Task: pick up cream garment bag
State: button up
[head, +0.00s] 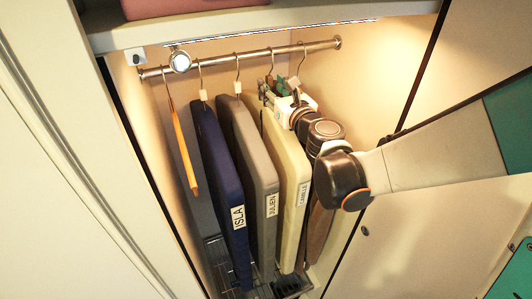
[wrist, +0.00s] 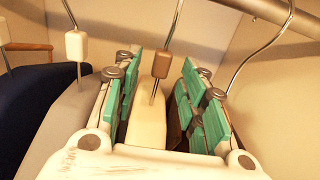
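The cream garment bag (head: 285,185), labelled CAMILLE, hangs upright from the rail between a grey bag and a brown bag. In the wrist view its narrow cream top (wrist: 147,128) lies between my fingers, with its hook and brown tag (wrist: 161,62) rising above. My gripper (head: 273,88) is at the top of the bag, just under the rail. In the wrist view my gripper (wrist: 157,75) is open, with green-padded fingers on either side of the bag's top. A gap shows beside the bag at the right finger; contact on the left is unclear.
A grey bag (head: 255,165) labelled JULIEN, a navy bag (head: 220,180) labelled ISLA and an orange hanger (head: 184,145) hang to the left. A brown bag (head: 318,225) hangs close on the right. The metal rail (head: 215,61) and shelf (head: 270,20) are above.

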jog(key=shift+x, duration=1.25)
jog(key=shift+c, duration=0.3)
grip_shut()
